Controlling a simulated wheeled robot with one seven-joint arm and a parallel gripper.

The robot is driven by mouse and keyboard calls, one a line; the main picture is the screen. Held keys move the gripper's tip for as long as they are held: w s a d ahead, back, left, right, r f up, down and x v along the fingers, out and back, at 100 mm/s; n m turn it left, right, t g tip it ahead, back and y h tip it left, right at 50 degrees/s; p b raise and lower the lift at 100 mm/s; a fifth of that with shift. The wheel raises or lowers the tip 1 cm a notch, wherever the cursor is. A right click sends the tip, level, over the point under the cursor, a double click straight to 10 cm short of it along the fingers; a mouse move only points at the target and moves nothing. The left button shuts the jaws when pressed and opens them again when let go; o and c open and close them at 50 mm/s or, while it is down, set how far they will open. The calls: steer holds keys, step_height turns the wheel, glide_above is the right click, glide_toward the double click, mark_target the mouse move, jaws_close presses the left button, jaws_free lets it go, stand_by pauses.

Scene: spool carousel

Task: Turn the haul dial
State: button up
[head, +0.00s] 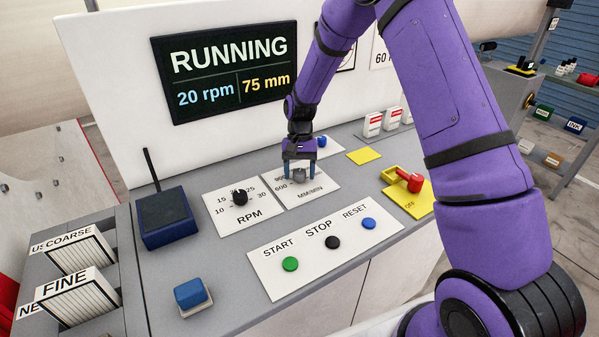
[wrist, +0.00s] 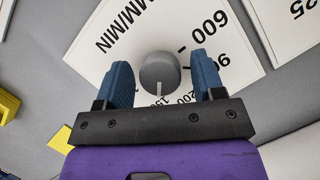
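The haul dial is a grey round knob (wrist: 160,72) on a white plate (wrist: 120,45) marked MM/MIN, with 600, 900 and other numbers partly hidden by my gripper. In the wrist view a pale pointer line on the knob points down toward my gripper, near a number starting 150. In the head view the knob (head: 299,175) shows between the fingers. My gripper (head: 299,172) is open over the plate, its blue fingers on either side of the knob. In the wrist view narrow gaps show between the knob and both fingers (wrist: 160,62). How low the fingertips reach is unclear.
The black RPM dial (head: 240,197) is left of the knob. Green START (head: 290,264), black STOP (head: 333,242) and blue RESET (head: 368,223) buttons are in front. A red switch (head: 410,181) stands right. The screen (head: 226,72) behind reads RUNNING, 20 rpm, 75 mm.

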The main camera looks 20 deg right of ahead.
stand_by(0.3)
steer(key=v, duration=1)
steer(key=shift+r, duration=0.35)
steer(key=shift+w, duration=0.1)
